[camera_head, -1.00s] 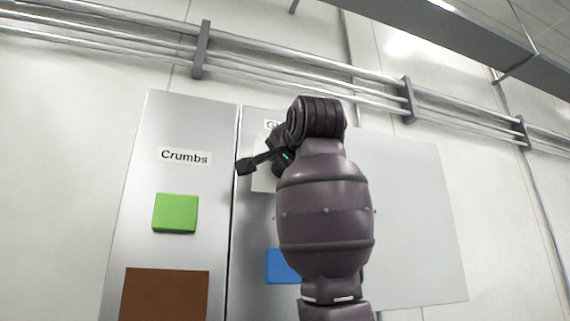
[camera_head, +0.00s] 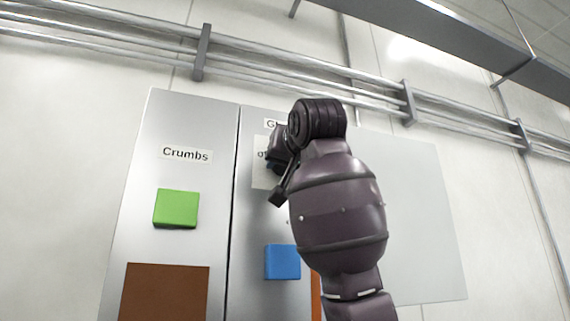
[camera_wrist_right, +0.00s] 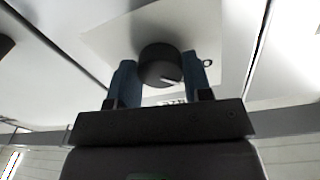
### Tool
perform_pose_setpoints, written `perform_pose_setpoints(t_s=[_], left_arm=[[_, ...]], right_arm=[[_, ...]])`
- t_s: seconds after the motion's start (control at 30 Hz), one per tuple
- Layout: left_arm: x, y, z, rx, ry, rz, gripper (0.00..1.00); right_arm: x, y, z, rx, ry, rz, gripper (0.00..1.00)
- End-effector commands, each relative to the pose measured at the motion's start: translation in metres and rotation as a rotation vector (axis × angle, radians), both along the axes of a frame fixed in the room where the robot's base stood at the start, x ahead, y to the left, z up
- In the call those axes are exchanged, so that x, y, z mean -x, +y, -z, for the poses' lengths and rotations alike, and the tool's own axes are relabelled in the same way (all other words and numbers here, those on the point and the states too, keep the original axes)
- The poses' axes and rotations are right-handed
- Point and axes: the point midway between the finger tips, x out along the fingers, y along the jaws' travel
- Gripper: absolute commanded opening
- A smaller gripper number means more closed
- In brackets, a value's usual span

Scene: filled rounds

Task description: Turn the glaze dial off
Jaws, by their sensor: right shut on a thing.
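The glaze dial (camera_wrist_right: 158,62) is a round dark knob with a white pointer mark. It sits on a pale plate (camera_wrist_right: 105,38) in the right wrist view. My right gripper (camera_wrist_right: 160,80) has its two blue fingers on either side of the dial and is shut on it. The mark points to the lower right there. In the head view my right gripper (camera_head: 275,160) is mostly hidden by its own wrist, and the dial is hidden too. A label beginning "Gl" (camera_head: 271,124) and part of an "of" marking (camera_head: 262,155) show beside it. My left gripper is not in view.
To the left is a panel labelled "Crumbs" (camera_head: 185,154) with a green block (camera_head: 176,208) and a brown panel (camera_head: 165,292). A blue block (camera_head: 282,262) is below the glaze dial's plate. A blank grey panel (camera_head: 420,220) stands right. Pipes (camera_head: 300,65) run along the wall above.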

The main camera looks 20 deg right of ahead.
Motion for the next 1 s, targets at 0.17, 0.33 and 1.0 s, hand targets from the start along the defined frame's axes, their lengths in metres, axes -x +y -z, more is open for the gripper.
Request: perform_pose_setpoints(t_s=[0.17,0.33,1.0], left_arm=[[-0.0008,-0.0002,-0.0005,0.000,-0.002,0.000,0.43],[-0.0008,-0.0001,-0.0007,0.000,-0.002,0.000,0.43],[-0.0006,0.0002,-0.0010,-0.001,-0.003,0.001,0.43]], right_arm=[[-0.0002,-0.0011,0.0004,0.137,-0.004,0.002,0.22],[-0.0002,-0.0013,0.0003,0.239,-0.008,0.002,0.22],[-0.0001,-0.0010,0.0004,0.350,-0.011,0.001,0.22]])
